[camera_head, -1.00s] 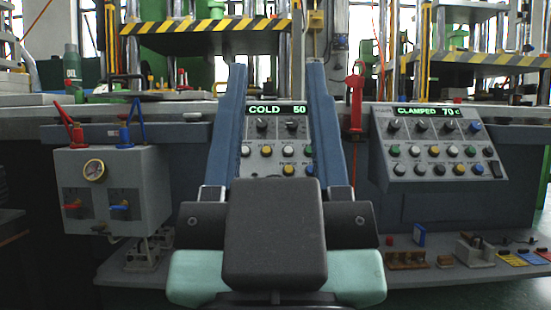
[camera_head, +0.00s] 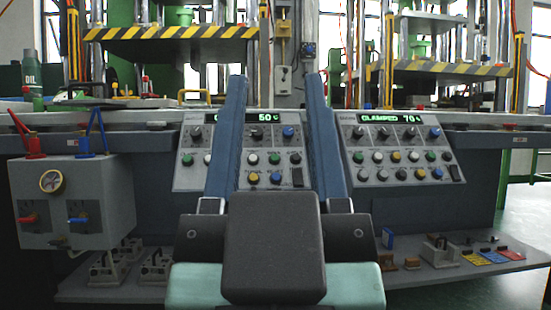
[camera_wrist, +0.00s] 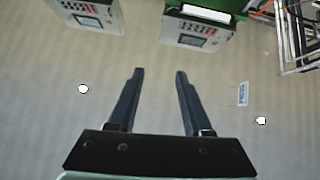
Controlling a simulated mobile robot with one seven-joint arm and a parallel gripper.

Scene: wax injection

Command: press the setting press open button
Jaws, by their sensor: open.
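Two control panels with rows of coloured buttons and knobs face me in the head view. The left panel (camera_head: 190,180) has a partly hidden display ending in 50. The right panel (camera_head: 349,163) shows CLAMPED 70. Their small labels are not readable, so I cannot tell which button is the open button. My gripper (camera_head: 275,77) is open and empty, its two blue fingers upright in front of the left panel and hiding parts of it. Its fingers also show apart in the wrist view (camera_wrist: 160,72), with no button between them.
Presses with striped platens (camera_head: 170,33) stand behind the panels. A low shelf (camera_head: 440,272) holds small parts at right. The wrist view shows white cabinets (camera_wrist: 88,14) along its top.

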